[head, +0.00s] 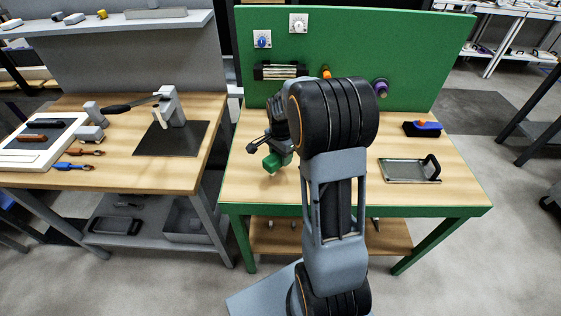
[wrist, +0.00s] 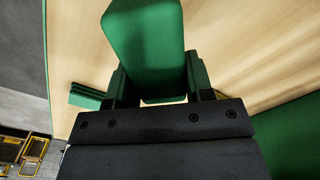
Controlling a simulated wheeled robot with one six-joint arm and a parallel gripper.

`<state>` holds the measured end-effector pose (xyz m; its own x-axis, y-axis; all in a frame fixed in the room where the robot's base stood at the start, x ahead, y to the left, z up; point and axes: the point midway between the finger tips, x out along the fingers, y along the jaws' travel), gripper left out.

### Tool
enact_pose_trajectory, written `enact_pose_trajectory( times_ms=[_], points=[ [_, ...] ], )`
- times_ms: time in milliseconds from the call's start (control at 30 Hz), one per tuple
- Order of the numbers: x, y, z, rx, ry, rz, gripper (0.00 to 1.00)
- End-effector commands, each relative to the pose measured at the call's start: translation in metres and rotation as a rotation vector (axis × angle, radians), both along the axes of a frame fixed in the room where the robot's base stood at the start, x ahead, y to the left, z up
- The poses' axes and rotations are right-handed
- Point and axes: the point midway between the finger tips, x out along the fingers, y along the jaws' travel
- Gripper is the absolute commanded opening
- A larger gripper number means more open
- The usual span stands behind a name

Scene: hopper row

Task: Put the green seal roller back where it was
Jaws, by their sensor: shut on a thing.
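My gripper (head: 279,152) is low over the left part of the green-framed table. It is shut on a green piece (head: 272,163), which I take to be the green seal roller. In the wrist view the green seal roller (wrist: 146,45) is a large smooth green block between the fingers, extending away from the palm. The gripper's fingers (wrist: 152,80) press on both its sides.
A green back panel (head: 420,45) bears a black holder (head: 280,71), an orange item (head: 326,72) and a purple roller (head: 380,88). A metal tray with a black handle (head: 408,171) and a blue-topped block (head: 425,128) are on the right. A second bench (head: 110,179) stands left, across a gap.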

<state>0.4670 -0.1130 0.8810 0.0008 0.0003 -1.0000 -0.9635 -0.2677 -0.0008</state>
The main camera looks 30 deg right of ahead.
Motion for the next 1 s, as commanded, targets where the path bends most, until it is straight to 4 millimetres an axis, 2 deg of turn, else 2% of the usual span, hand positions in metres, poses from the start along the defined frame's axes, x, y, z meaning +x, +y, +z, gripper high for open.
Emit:
enact_pose_trajectory(
  times_ms=[267, 667, 700, 933, 1000],
  points=[
    [0.002, 0.0, -0.032, 0.001, 0.001, 0.0, 0.19],
    [0.002, 0.0, -0.037, 0.0, 0.0, 0.0, 0.19],
    [0.002, 0.0, -0.037, 0.0, 0.0, 0.0, 0.49],
    [0.002, 0.0, -0.036, 0.0, 0.001, 0.0, 0.71],
    [0.002, 0.0, -0.036, 0.0, 0.0, 0.0, 0.73]
  ],
)
